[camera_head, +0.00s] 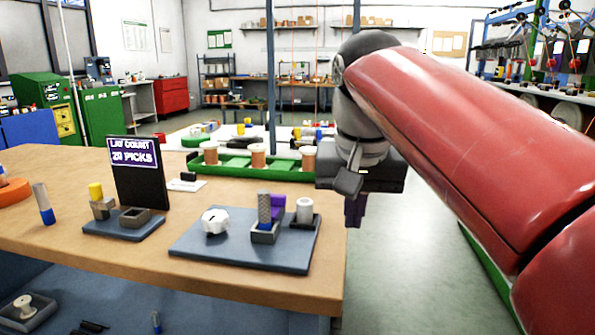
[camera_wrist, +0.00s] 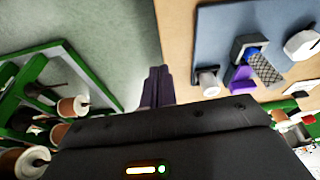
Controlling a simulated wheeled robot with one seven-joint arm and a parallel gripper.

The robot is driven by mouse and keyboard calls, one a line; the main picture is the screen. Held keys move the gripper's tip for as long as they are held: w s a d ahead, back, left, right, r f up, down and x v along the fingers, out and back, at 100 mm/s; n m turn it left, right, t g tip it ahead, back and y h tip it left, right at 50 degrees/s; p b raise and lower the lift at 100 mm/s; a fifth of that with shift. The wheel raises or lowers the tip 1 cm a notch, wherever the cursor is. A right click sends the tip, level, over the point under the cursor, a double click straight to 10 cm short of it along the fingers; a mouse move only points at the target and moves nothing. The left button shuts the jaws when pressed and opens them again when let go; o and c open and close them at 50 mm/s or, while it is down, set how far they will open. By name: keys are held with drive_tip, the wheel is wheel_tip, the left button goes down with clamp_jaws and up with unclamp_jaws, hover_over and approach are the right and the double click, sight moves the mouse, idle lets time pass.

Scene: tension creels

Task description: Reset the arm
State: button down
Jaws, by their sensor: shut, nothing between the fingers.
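My gripper (camera_head: 354,212) hangs just past the right edge of the wooden table (camera_head: 300,290) in the head view, at the end of my red arm. In the wrist view its dark fingers (camera_wrist: 157,86) are together with nothing between them. They point down beside the table edge, above the grey floor. The gripper touches no object that I can see. My arm covers the right side of the head view and hides part of the room behind it.
A blue-grey board (camera_head: 245,262) on the table holds a white part, a grey-and-blue cylinder and a purple piece. A green tray (camera_head: 235,165) with several spools stands behind. A black sign (camera_head: 138,175) stands at left. Floor right of the table (camera_head: 400,270) is open.

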drive_tip(key=s+d+f+t, duration=0.1)
drive_tip(key=s+d+f, duration=0.2)
drive_tip(key=s+f, duration=0.3)
drive_tip(key=s+d+f+n+t, duration=0.1)
drive_tip(key=s+d+f, duration=0.3)
drive_tip(key=f, duration=1.1)
drive_tip(key=s, duration=0.3)
drive_tip(key=shift+d+f, duration=0.15)
drive_tip(key=shift+f, duration=0.25)
drive_tip(key=c, duration=2.2)
unclamp_jaws()
